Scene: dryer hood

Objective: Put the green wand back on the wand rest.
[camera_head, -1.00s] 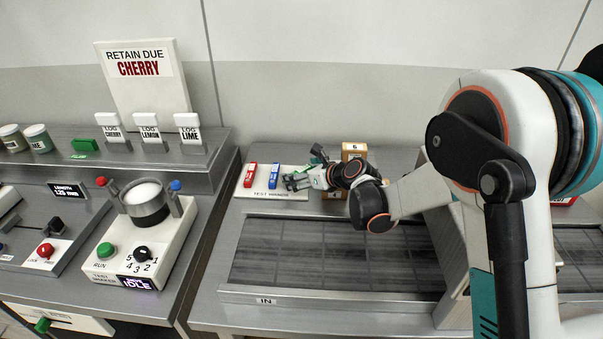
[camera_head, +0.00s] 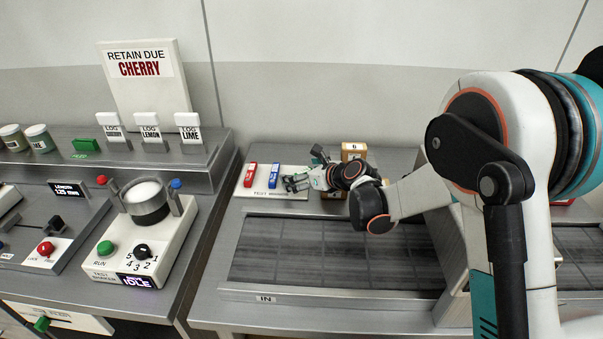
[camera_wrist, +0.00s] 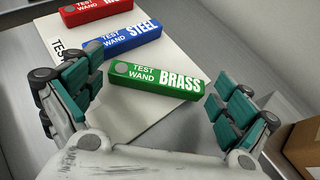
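The green wand, marked TEST WAND BRASS (camera_wrist: 155,80), lies between my fingers in the wrist view. My gripper (camera_wrist: 162,85) is open, with one finger beyond each end of the wand and a gap at each side. In the head view my gripper (camera_head: 297,182) is over the right side of the rest (camera_head: 242,193) and hides the green wand.
The blue STEEL wand (camera_wrist: 125,37) and a red wand (camera_wrist: 95,10) lie on the rest, left of my gripper. Cardboard boxes (camera_head: 354,150) stand close behind and right of my gripper. The belt (camera_head: 300,255) in front is empty.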

